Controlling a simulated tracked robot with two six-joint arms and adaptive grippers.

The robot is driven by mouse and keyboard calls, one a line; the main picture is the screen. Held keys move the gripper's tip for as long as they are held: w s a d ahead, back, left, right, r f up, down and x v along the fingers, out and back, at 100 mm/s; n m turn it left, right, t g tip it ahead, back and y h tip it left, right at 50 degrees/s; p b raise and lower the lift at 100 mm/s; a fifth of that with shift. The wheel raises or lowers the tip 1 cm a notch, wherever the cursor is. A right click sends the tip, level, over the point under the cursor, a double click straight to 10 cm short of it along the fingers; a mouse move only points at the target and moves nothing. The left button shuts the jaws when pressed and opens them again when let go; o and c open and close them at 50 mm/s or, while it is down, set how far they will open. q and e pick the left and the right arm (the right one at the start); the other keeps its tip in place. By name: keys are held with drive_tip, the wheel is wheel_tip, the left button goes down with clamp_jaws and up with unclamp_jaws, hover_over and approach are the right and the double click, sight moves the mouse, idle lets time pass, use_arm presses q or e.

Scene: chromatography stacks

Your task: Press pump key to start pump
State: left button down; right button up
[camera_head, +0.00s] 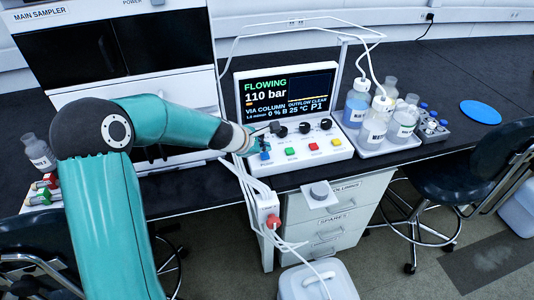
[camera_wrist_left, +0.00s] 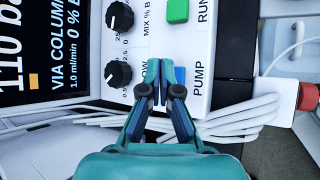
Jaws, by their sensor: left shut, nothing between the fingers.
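The blue pump key (camera_head: 265,156), labelled PUMP in the wrist view, is the leftmost of the coloured keys on the white control panel (camera_head: 300,160). It also shows in the left wrist view (camera_wrist_left: 180,75), partly covered by my fingers. My left gripper (camera_head: 262,138) is at the panel's left end, its fingers shut and empty. In the wrist view its fingertips (camera_wrist_left: 157,80) overlap the key's edge, between the key and the flow knob (camera_wrist_left: 118,74); I cannot tell if they touch the key. The screen (camera_head: 285,92) reads FLOWING, 110 bar. My right gripper is not in view.
Green (camera_head: 290,151), yellow and red keys sit right of the pump key, with black knobs behind them. A tray of bottles (camera_head: 385,146) stands right of the panel. White cables and a red plug (camera_head: 273,221) hang at the bench front.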

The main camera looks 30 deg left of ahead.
sight(264, 156)
use_arm(q)
drive_tip(key=shift+r, duration=0.1)
wheel_tip(264, 156, up, 5)
drive_tip(key=p, duration=0.5)
idle(0.8)
